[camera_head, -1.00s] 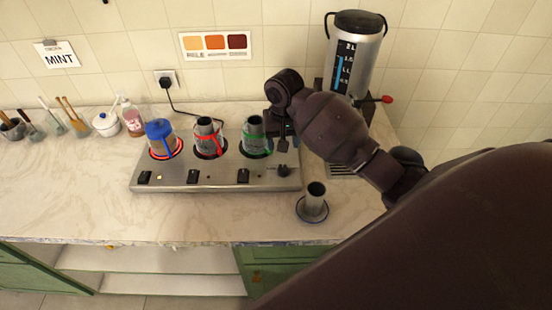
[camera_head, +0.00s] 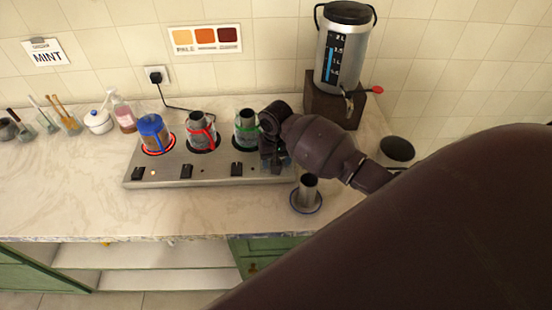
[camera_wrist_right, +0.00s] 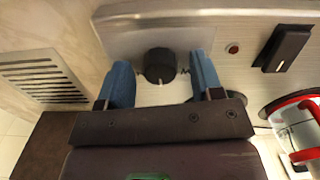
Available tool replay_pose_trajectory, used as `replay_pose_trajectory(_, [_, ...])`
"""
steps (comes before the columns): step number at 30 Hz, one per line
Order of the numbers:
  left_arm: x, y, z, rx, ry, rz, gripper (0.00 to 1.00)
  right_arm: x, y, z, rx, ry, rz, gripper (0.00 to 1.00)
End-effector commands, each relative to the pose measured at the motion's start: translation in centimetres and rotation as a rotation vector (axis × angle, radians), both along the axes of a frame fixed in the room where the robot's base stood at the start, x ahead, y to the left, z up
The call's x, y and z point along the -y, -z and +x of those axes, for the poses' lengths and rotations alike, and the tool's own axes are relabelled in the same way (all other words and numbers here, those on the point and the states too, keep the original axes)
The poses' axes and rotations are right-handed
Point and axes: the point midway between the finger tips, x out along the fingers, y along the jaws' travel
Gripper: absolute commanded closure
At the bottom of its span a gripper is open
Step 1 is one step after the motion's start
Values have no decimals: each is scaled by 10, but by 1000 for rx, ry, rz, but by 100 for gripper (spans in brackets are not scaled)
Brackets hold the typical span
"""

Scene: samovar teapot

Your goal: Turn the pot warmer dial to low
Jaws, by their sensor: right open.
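The pot warmer (camera_head: 210,174) is a long metal unit on the counter with a row of pots and black switches. Its black round dial (camera_wrist_right: 159,65) shows in the right wrist view, on the front panel near the panel's end. My right gripper (camera_wrist_right: 162,66) is open, with one blue finger on each side of the dial and a gap visible on both sides. In the head view my right gripper (camera_head: 272,152) is at the right end of the warmer and hides the dial. My left gripper is not in view.
A blue-lidded pot (camera_head: 154,132), a red-handled pot (camera_head: 201,130) and a green-banded pot (camera_head: 246,128) stand on the warmer. A metal cup on a saucer (camera_head: 306,205) stands close to the right front. A tall urn (camera_head: 344,50) stands behind right.

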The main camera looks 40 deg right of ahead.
Motion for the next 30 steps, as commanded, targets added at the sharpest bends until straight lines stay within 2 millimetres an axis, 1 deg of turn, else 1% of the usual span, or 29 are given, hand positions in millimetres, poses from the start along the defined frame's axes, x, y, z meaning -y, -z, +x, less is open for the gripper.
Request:
replay_pose_trajectory(4, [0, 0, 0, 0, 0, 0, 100, 0, 0, 0, 0, 0, 0, 40])
replay_pose_trajectory(12, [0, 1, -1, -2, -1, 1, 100, 0, 0, 0, 0, 0, 0, 81])
replay_pose_trajectory(14, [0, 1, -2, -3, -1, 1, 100, 0, 0, 0, 0, 0, 0, 89])
replay_pose_trajectory(23, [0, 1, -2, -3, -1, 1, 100, 0, -1, 0, 0, -42, -1, 89])
replay_pose_trajectory(30, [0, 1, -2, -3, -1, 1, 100, 0, -1, 0, 0, -185, -1, 89])
